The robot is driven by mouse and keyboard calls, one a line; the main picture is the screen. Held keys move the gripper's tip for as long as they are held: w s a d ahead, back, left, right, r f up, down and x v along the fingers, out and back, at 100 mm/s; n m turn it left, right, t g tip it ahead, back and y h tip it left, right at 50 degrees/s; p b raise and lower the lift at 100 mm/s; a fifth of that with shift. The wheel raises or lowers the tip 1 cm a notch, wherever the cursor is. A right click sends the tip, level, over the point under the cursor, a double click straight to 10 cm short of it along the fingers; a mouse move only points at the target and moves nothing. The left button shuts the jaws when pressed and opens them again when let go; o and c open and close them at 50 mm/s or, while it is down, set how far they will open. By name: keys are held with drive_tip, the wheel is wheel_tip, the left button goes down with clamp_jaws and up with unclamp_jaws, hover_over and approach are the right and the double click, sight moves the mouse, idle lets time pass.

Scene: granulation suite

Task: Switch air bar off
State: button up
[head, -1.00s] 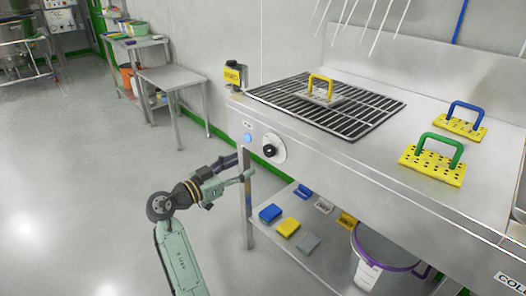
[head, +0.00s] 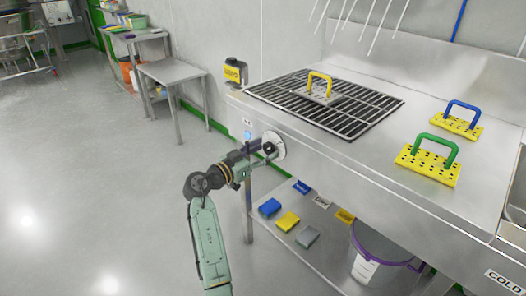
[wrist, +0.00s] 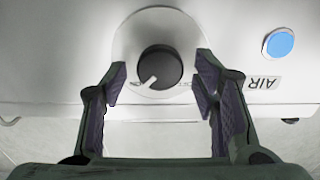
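The air bar control is a black round knob (wrist: 160,67) with a white pointer mark, on a pale round dial plate (wrist: 159,22) on the steel front panel. A blue round button or lamp (wrist: 279,43) and a label reading "AIR" (wrist: 263,83) sit beside it in the wrist view. In the head view the dial (head: 274,145) is partly hidden by my gripper (head: 269,154). In the wrist view my gripper (wrist: 160,88) is open, its two padded fingers on either side of the knob with gaps; I cannot tell if the fingertips reach its depth.
The steel bench has a black grate (head: 300,112) with a yellow-handled plate on it. Green-handled (head: 428,160) and blue-handled (head: 457,125) perforated plates lie to the right. A lower shelf (head: 285,255) holds colored blocks and a bucket (head: 375,262). Floor at left is clear.

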drive_tip(key=c, duration=1)
drive_tip(key=shift+n, duration=0.3)
drive_tip(key=n, duration=0.3)
drive_tip(key=shift+n, duration=0.4)
drive_tip(key=n+p, duration=0.1)
drive_tip(key=n, duration=0.3)
drive_tip(key=shift+n, duration=0.3)
drive_tip(key=n+p, duration=0.3)
drive_tip(key=n, duration=0.2)
drive_tip(key=shift+a+f+n+p, duration=0.1)
drive_tip(key=shift+n+p, duration=0.95)
drive_tip(key=shift+n, duration=0.85)
